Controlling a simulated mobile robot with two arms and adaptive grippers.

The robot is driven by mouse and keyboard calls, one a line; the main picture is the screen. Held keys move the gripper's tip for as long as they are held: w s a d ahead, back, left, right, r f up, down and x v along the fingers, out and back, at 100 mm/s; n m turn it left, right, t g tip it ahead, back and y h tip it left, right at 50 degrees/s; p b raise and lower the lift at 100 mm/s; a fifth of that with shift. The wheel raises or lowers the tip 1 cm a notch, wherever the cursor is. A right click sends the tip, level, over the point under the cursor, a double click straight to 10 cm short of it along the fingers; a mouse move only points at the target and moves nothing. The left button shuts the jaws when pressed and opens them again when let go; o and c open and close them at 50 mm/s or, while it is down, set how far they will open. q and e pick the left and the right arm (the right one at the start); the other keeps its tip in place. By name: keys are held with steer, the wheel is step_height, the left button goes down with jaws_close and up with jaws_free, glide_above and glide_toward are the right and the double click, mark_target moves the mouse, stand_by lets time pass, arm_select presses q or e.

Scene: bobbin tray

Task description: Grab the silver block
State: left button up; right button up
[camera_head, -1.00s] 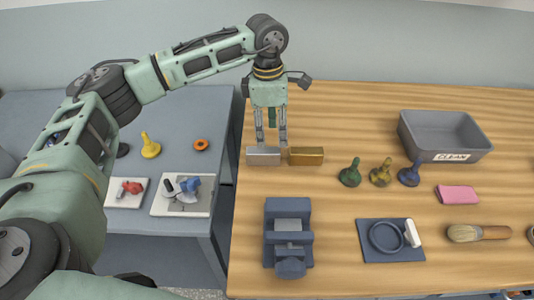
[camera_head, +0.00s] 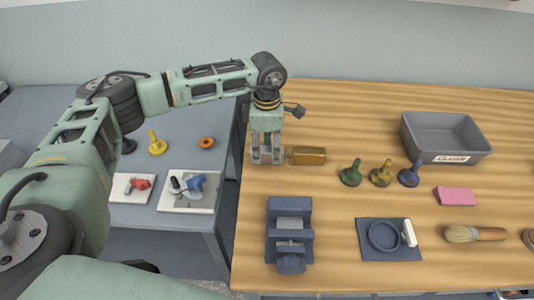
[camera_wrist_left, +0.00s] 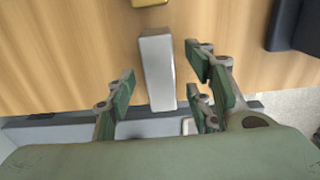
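The silver block (camera_head: 266,158) lies on the wooden table near its left edge, partly hidden by my left gripper in the head view. My left gripper (camera_head: 266,153) points down over it with its fingers low at the block. In the left wrist view, the silver block (camera_wrist_left: 158,68) lies between the spread fingers of my left gripper (camera_wrist_left: 160,76). Gaps show on both sides, so the gripper is open and not closed on it. My right gripper is not in view.
A gold block (camera_head: 309,155) lies just right of the silver one. Green, yellow and blue pegs stand farther right, before a grey bin (camera_head: 444,137). A blue vise-like fixture (camera_head: 290,233) stands nearer. A lower grey table (camera_head: 190,222) is at left.

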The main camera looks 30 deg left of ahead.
arm_select(q)
jaws_close()
steer(key=shift+r, duration=0.2)
stand_by(0.4)
